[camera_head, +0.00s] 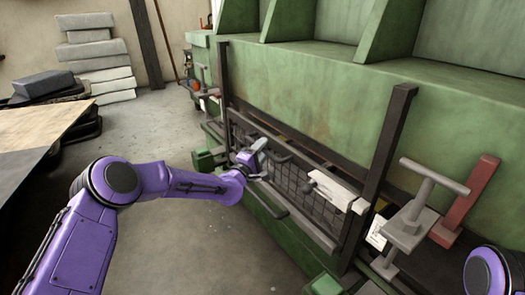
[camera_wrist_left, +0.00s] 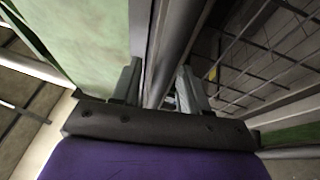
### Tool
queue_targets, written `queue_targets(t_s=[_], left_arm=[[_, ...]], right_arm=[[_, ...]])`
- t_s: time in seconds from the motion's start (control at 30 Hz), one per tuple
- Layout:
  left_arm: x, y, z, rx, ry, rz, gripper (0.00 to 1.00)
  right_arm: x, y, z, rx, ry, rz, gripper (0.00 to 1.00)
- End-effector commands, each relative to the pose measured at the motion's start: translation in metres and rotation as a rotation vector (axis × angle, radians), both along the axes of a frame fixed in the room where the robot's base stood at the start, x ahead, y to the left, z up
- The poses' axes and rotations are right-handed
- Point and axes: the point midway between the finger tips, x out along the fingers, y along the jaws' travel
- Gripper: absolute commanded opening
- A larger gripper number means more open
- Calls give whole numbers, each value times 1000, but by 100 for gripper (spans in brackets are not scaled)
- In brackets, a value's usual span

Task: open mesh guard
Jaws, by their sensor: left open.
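The mesh guard (camera_head: 328,211) is a dark wire grid in a frame, low on the front of the green machine. It also shows on the right of the left wrist view (camera_wrist_left: 262,50). My left gripper (camera_head: 258,155) is at the guard's left part, close to its upper edge. In the left wrist view its two fingers (camera_wrist_left: 160,84) are apart, and a grey bar (camera_wrist_left: 178,35) runs between or just beyond them. I cannot tell whether either finger touches it. My right gripper is out of view.
The green machine (camera_head: 310,90) fills the back right, with dark upright posts (camera_head: 388,145) beside the guard. A grey T-shaped stand (camera_head: 408,228) and a red post (camera_head: 467,195) stand at right. A wooden-topped table (camera_head: 35,125) is at left. Floor between is clear.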

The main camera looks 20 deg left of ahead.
Motion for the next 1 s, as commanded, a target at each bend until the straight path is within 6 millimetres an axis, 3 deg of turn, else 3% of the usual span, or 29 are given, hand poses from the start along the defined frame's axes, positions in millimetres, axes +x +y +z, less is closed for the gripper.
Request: queue_targets(t_s=[0.3,0.43,0.47,0.77,1.0], left_arm=[[5,-1,0,1,2,0,44],[4,-1,0,1,2,0,2],[4,-1,0,1,2,0,0],[5,-1,12,1,0,0,0],[5,-1,69,0,-5,1,0]], right_arm=[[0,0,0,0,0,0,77],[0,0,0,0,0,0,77],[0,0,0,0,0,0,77],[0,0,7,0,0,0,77],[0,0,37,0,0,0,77]])
